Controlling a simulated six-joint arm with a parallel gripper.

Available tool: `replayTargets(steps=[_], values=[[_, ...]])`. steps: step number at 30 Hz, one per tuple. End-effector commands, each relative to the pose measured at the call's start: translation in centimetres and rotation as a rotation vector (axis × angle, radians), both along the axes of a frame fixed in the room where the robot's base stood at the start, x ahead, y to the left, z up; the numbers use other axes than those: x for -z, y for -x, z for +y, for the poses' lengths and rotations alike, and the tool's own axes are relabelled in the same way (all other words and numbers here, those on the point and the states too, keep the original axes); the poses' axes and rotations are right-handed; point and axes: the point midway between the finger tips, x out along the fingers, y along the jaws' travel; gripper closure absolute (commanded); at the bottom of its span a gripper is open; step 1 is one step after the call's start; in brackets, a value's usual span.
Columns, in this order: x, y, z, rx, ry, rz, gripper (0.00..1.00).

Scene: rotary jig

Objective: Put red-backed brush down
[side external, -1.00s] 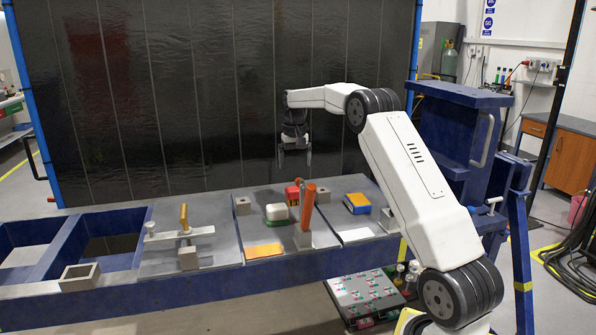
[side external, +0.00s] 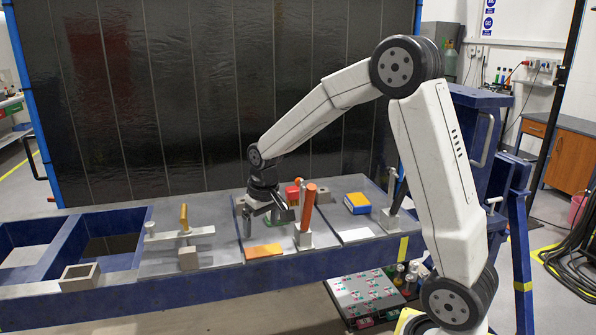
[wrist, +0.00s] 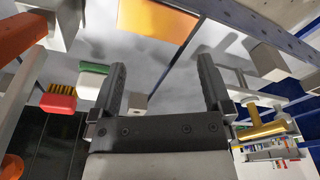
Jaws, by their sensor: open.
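The red-backed brush (side external: 292,191) is on the grey bench top, partly hidden behind an upright orange-red cylinder (side external: 308,206) in the side view. In the wrist view, the brush (wrist: 58,101) shows its red back and yellow bristles at the left, outside my jaws and apart from them. My gripper (side external: 266,222) is open and low over the bench, left of the cylinder. In the wrist view, nothing is between the fingers of my gripper (wrist: 160,68). An orange pad (side external: 265,250) lies on the bench in front of my gripper; the pad (wrist: 157,22) is ahead of the fingertips in the wrist view.
A green-and-white block (wrist: 92,80) is beside the left finger in the wrist view. A blue-and-yellow block (side external: 357,203) sits right of the cylinder. A yellow-handled T-shaped fixture (side external: 184,222) stands at left, with open blue bins (side external: 108,222) beyond it.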

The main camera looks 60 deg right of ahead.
Motion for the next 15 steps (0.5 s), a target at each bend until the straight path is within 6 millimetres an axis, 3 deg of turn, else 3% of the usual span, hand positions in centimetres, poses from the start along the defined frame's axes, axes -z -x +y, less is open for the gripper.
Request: replayTargets(steps=[6,15], values=[[1.9,4.5,5.1,-0.117,0.010,-0.031,0.00],[4.4,11.3,9.8,-0.257,0.018,-0.072,0.00]])
